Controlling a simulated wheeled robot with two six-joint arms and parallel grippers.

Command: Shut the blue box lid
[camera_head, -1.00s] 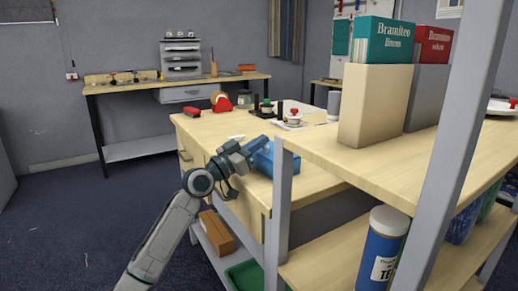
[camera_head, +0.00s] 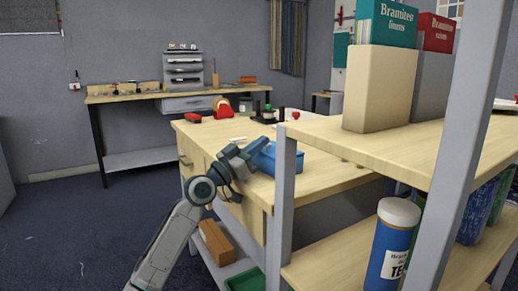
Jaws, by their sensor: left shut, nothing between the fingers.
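The blue box (camera_head: 287,158) sits on the wooden workbench, partly hidden behind the grey shelf post and my left gripper. My left gripper (camera_head: 256,147) is at the box's left side, shut with nothing between its fingers. It overlaps the box in the picture, and I cannot tell whether it touches it. A bluish slanted piece at the gripper's tip could be the lid or a finger; I cannot make out the lid's angle. My right gripper is not in view.
A grey-framed shelf (camera_head: 349,144) stands close at the front right, with upright book holders (camera_head: 381,90) on top and a blue canister (camera_head: 390,250) below. A red tape dispenser (camera_head: 223,107) stands at the workbench's back. Open floor (camera_head: 75,235) lies at the left.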

